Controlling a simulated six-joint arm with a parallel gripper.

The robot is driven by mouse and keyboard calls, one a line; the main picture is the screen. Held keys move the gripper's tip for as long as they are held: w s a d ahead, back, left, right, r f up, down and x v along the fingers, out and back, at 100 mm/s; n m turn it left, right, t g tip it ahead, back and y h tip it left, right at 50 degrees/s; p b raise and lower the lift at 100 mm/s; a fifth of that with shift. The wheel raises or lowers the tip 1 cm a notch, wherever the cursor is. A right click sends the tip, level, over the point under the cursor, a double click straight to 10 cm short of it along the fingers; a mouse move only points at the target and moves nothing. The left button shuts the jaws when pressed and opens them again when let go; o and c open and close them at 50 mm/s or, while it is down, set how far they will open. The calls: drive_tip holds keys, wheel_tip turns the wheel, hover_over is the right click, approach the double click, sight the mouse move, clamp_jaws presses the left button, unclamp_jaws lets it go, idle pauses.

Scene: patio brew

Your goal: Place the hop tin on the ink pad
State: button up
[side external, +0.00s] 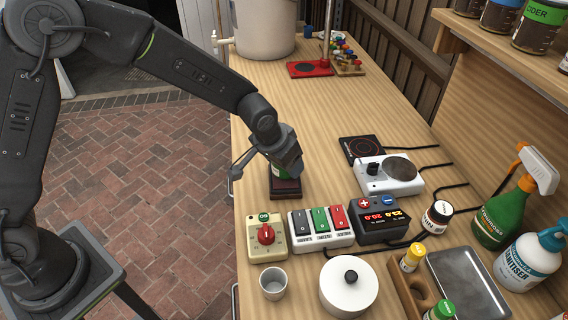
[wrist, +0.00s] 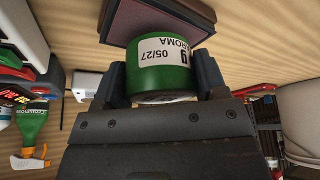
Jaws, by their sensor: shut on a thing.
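The hop tin (wrist: 165,77) is a green tin with a white label reading "AROMA" and "05/27" in the wrist view. My gripper (wrist: 160,84) is shut on it, one finger on each side. In the side view a little green of the tin (side external: 278,173) shows below my gripper (side external: 282,165); the rest is hidden by it. The ink pad (side external: 286,194) is a dark box with a reddish-brown face, directly at the tin. It also shows just beyond the tin in the wrist view (wrist: 133,22). I cannot tell whether tin and pad touch.
A beige dial box (side external: 257,249), a switch box (side external: 322,241) and a red-digit display unit (side external: 383,225) stand in front of the pad. The bench behind the pad is clear up to a red stand base (side external: 310,69).

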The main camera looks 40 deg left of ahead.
drive_tip(key=shift+f, duration=0.65)
drive_tip(key=shift+f, duration=0.1)
drive_tip(key=o, duration=0.9)
drive_tip(key=shift+r, duration=0.3)
drive_tip(key=v, duration=1.1)
drive_tip(key=shift+s+r, duration=0.15)
drive_tip(key=shift+r, duration=0.2)
